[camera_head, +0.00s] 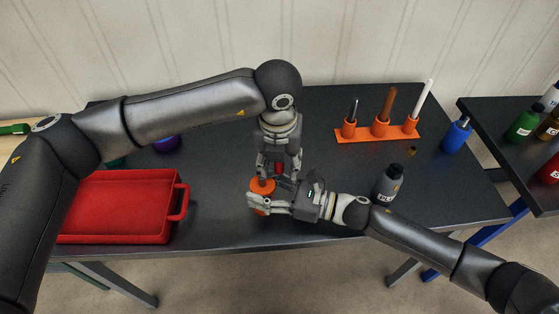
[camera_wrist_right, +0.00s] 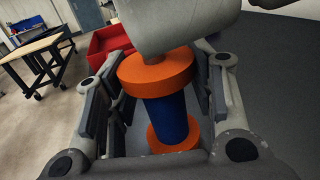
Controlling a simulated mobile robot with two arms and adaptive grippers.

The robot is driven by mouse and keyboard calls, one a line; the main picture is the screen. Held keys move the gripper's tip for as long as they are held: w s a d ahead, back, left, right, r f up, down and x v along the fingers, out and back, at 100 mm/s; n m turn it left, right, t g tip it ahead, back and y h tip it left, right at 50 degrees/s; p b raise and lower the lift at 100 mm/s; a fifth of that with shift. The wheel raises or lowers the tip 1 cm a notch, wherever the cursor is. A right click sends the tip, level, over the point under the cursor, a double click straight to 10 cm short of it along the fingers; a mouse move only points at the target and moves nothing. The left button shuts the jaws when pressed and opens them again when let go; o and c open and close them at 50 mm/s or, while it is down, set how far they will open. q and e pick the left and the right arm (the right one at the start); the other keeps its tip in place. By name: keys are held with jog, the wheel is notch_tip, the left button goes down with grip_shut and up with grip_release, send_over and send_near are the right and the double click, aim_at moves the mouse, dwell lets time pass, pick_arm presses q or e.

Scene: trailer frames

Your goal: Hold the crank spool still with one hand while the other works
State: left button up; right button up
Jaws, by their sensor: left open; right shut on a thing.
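The crank spool (camera_head: 262,186) has orange flanges and, in the right wrist view, a blue core (camera_wrist_right: 171,117). It stands upright near the table's front edge. My right gripper (camera_head: 258,203) comes in from the right and is shut on the spool, with a finger on each side of it. My left gripper (camera_head: 278,168) points down just above and behind the spool, open. A small red part (camera_head: 280,169) shows between its fingers; I cannot tell whether they touch it. A grey rounded part covers the spool's top in the wrist view.
A red tray (camera_head: 120,238) stands left on the black table (camera_head: 335,225). An orange rack (camera_head: 380,133) with upright tools and a blue bottle (camera_head: 456,136) are at the back right. A purple item (camera_head: 167,145) lies behind the tray.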

pick_arm(q)
jog(key=shift+r, duration=0.1)
notch_tip(320, 180, up, 12)
jog(key=s, duration=0.1)
jog(key=shift+s+a, duration=0.15)
jog(key=shift+s, duration=0.2)
pick_arm(e)
jog(key=o, duration=1.2)
pick_arm(q)
jog(key=shift+f, duration=0.2)
